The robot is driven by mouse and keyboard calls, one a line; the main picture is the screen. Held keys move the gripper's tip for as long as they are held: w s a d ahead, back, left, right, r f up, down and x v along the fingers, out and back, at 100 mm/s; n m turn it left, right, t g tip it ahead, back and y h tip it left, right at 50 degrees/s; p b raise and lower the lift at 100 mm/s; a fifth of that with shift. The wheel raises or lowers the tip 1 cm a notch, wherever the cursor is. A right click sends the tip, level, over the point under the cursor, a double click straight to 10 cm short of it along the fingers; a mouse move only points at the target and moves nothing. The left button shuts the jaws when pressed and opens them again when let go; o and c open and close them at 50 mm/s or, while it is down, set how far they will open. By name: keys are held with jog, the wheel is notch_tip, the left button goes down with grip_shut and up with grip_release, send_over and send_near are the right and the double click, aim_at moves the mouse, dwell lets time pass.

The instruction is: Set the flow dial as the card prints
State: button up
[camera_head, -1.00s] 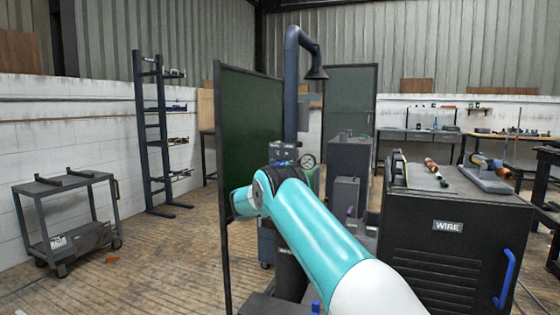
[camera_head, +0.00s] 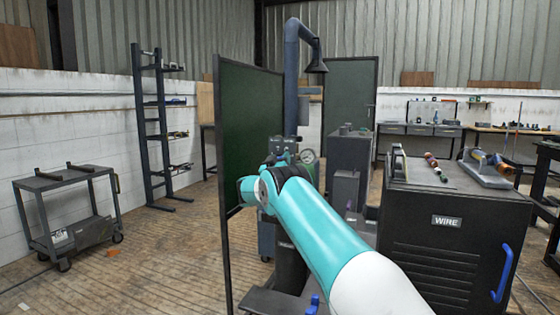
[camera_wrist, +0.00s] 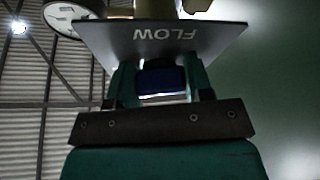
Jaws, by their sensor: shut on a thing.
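The flow dial is a dark blue knob (camera_wrist: 162,82) under a grey plate lettered FLOW (camera_wrist: 165,38), which appears upside down in the wrist view. My gripper (camera_wrist: 162,88) has its teal fingers on either side of the knob and is shut on it. The knob's pointer and any scale marks cannot be made out. In the head view, my arm reaches to the welding unit beside the green screen, and its links hide most of that unit. A round white gauge (camera_head: 307,156) shows there, too small to read. I cannot make out the card.
A green screen (camera_head: 250,140) stands left of my arm. A dark cabinet marked WIRE (camera_head: 447,222) stands close on the right, with tools on top. A grey cart (camera_head: 68,181) and a tall rack (camera_head: 157,130) are at the left. Open wooden floor (camera_head: 150,265) lies between.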

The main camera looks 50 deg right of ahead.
jog(key=shift+r+n, duration=0.1)
jog(key=shift+n, duration=0.2)
jog(key=n+t+y+p, duration=0.1)
jog(key=n+p, duration=0.1)
jog(key=n, duration=0.1)
jog(key=n+t+y+p, duration=0.1)
jog(key=n+p, duration=0.1)
jog(key=n, duration=0.1)
jog(key=shift+r+n+y, duration=0.2)
jog(key=shift+n+y, duration=0.2)
jog(key=n+y+p, duration=0.1)
jog(key=n+p, duration=0.2)
jog(key=n, duration=0.1)
jog(key=shift+t+y+p, duration=0.3)
jog(key=shift+t+y, duration=0.1)
jog(key=shift+f+n+p, duration=0.15)
jog(key=shift+n+p, duration=0.25)
jog(key=shift+n, duration=0.2)
jog(key=shift+f+y, duration=0.1)
jog(key=shift+y, duration=0.2)
jog(key=o, duration=0.9)
jog(key=shift+s+a, duration=0.1)
